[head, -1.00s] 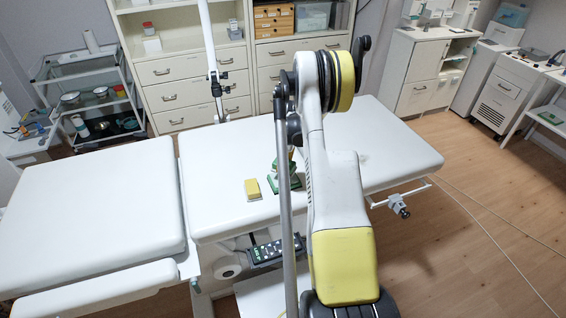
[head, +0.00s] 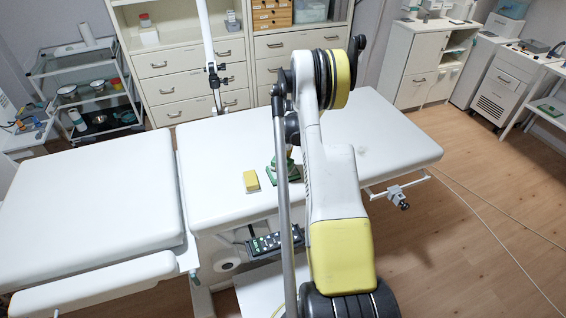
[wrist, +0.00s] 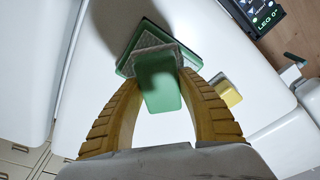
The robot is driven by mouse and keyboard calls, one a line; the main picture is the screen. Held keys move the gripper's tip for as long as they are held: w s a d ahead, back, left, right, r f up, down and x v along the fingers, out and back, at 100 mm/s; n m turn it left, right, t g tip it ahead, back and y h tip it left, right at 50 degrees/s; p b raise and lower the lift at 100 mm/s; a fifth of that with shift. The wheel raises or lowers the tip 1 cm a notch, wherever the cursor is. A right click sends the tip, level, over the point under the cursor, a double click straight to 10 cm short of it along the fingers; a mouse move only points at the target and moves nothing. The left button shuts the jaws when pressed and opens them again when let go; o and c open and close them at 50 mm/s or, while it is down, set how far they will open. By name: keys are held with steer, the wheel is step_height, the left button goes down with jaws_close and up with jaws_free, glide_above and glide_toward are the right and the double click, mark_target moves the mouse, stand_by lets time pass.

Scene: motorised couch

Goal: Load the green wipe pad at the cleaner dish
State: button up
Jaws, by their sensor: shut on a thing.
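The green wipe pad (wrist: 158,85) is a green block between the two yellow ribbed fingers of my gripper (wrist: 163,80) in the wrist view. My gripper is shut on it. A grey, speckled layer shows just beyond the block, and I cannot tell whether it belongs to the pad or the dish. The green cleaner dish (wrist: 124,66) is square and lies on the white couch under the pad. Whether pad and dish touch is unclear. In the head view the dish (head: 268,178) shows beside my arm, which hides most of the gripper.
A yellow pad (head: 251,181) lies left of the dish on the white couch (head: 215,150); it also shows in the wrist view (wrist: 228,92). A control handset (head: 272,243) hangs at the couch's near side. The couch top around the dish is mostly clear.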

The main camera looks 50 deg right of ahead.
steer(key=shift+f+b, duration=0.6)
steer(key=shift+b, duration=0.2)
stand_by(1.4)
steer(key=shift+r, duration=0.15)
stand_by(0.5)
steer(key=shift+r+p, duration=1.4)
steer(key=shift+r, duration=2)
